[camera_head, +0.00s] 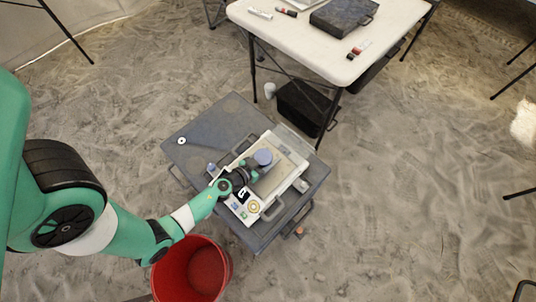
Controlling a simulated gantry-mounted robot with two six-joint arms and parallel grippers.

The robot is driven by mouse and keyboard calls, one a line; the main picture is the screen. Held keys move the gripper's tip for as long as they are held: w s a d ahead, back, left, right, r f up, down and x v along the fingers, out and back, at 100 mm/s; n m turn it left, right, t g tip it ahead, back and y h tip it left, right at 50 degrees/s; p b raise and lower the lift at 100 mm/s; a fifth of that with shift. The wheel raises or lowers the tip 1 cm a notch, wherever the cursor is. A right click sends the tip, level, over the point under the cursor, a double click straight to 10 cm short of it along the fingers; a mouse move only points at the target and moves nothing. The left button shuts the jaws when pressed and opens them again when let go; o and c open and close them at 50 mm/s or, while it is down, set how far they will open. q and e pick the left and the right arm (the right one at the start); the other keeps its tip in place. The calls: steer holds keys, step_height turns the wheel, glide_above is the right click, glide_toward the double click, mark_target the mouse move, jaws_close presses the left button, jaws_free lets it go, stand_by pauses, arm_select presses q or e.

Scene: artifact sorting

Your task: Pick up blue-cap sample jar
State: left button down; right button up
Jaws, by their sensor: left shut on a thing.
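The sample jar with a round blue cap (263,157) is at the middle of the picture, above the white tray (297,166) on the dark grey case. My left gripper (257,164) reaches in from the left and is shut on this jar. The gripper hides most of the jar below its cap. I cannot tell whether the jar touches the tray. My right gripper is not in view.
The grey case (232,113) stands on dusty ground. A small bluish item (212,168) and a white ring (181,141) lie on it. A red bucket (222,262) stands below my left arm. A white table (300,45) is at the back.

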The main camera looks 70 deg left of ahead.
mark_target(265, 155)
arm_select(q)
step_height(265, 155, up, 3)
steer(key=p, duration=0.3)
steer(key=shift+r, duration=0.2)
steer(key=s+d+r+p, duration=0.1)
steer(key=r+p, duration=0.1)
steer(key=s+d+r+p, duration=0.1)
steer(key=r, duration=0.1)
steer(key=s+d+r+p, duration=0.2)
steer(key=shift+r+p, duration=0.3)
steer(key=shift+r, duration=0.05)
steer(key=s+d+r+b, duration=0.2)
steer(key=s+d+b, duration=0.1)
steer(key=s+d, duration=0.2)
steer(key=shift+s+d+r, duration=0.2)
steer(key=shift+s+d, duration=0.1)
steer(key=shift+s, duration=0.25)
